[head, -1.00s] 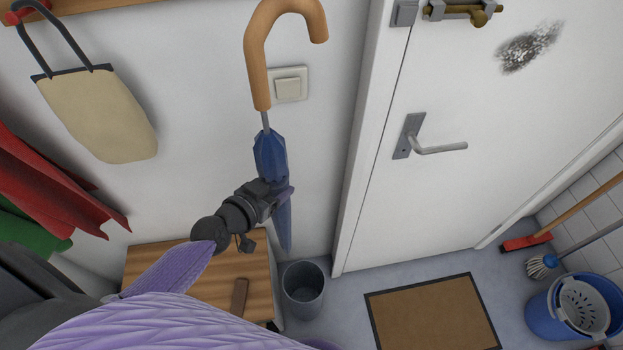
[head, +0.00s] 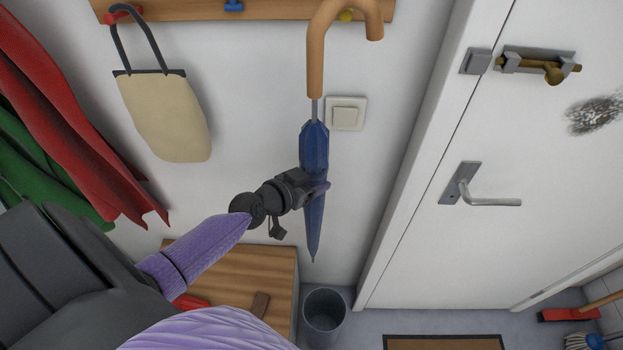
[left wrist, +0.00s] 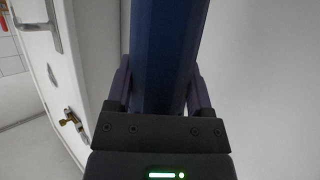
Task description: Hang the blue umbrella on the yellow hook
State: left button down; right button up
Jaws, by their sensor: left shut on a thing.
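The blue umbrella (head: 314,147) hangs upright in the head view, its curved wooden handle (head: 315,62) at the top and its tip pointing down. My left gripper (head: 316,187) is shut around the umbrella's blue canopy, below the handle. In the left wrist view the blue canopy (left wrist: 165,55) stands between the two fingers. The yellow hook (head: 347,15) is on the wooden rail (head: 280,10) at the top of the head view. It shows inside the curve of the handle and is partly covered; I cannot tell whether they touch. My right gripper is not in view.
A beige bag (head: 165,115) hangs from a red hook (head: 122,13); a blue hook (head: 233,5) is empty. Red and green cloths hang at left. A light switch (head: 346,113) is behind the umbrella. Below are a wooden bench (head: 240,270) and a grey bin (head: 324,312); a white door (head: 480,130) is right.

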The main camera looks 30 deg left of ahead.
pick_arm(q)
jog(key=shift+w+a+f+b, duration=0.3)
jog(key=shift+w+a+b, duration=0.2)
jog(key=shift+w+b, duration=0.3)
jog(key=shift+w+a+f+b, duration=0.35)
jog(key=shift+w+a+b, duration=0.1)
jog(key=shift+w+b, duration=0.35)
jog(key=shift+w+a+f+b, duration=0.3)
jog(key=shift+w+a+b, duration=0.2)
jog(key=shift+w+b, duration=0.3)
